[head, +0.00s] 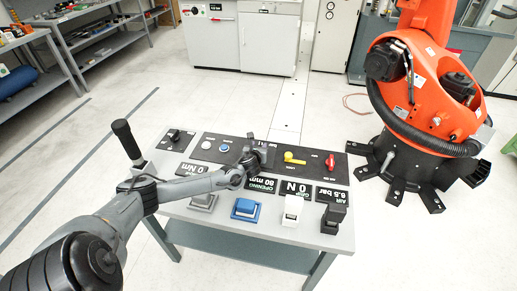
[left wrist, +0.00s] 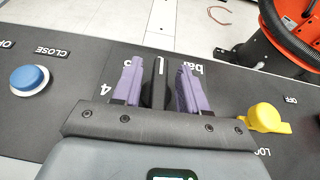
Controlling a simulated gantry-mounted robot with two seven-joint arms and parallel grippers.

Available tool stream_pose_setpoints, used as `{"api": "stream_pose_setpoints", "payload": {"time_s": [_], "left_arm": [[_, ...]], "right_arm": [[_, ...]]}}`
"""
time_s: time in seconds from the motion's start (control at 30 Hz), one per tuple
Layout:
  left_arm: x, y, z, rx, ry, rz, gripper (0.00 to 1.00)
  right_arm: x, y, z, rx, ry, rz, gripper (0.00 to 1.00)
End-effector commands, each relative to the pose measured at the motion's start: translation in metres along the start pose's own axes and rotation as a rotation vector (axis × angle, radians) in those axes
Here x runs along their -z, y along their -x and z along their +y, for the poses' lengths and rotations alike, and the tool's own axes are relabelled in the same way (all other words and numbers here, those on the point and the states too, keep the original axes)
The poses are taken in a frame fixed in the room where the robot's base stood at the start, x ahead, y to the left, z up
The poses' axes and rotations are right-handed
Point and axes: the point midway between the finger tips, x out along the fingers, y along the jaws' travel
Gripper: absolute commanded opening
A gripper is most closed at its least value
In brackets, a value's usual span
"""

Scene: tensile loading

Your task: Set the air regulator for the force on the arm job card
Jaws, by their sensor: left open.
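My left gripper (head: 264,151) reaches over the middle of the black control panel (head: 222,157) on the bench. In the left wrist view its two purple fingers (left wrist: 159,82) are open, one on each side of a dark upright piece (left wrist: 157,76), which looks like the regulator knob. I cannot tell whether they touch it. White scale marks, a "4" and "bar", show around it. In the head view the gripper hides this knob. The air display (head: 330,194) seems to read 6.5 bar. I cannot make out an arm job card. My right gripper is not in view.
A blue button (left wrist: 29,80) and a yellow lever (left wrist: 264,118) flank the gripper. A red switch (head: 330,161) is further right. Blocks, including a blue one (head: 245,209), line the bench front. A black handle (head: 127,138) rises at left. An orange robot (head: 425,85) stands right.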

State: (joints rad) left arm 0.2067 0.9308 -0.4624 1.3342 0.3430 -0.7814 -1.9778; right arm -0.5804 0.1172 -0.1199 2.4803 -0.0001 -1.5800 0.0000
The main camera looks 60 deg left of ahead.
Motion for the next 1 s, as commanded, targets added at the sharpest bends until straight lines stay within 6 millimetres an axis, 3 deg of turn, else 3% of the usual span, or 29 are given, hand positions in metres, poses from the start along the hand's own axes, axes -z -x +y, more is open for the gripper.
{"api": "stream_pose_setpoints", "payload": {"time_s": [0.3, 0.6, 1.0], "left_arm": [[-0.0002, -0.0022, 0.0001, 0.0, 0.0, 0.0, 0.43], [-0.0003, -0.0021, 0.0002, 0.0, 0.0, 0.0, 0.0], [-0.0016, -0.002, -0.0007, -0.05, 0.022, -0.001, 0.0]], "right_arm": [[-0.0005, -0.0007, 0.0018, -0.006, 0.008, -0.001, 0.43], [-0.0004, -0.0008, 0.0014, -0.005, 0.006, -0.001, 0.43], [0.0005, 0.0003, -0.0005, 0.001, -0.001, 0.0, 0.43]]}}
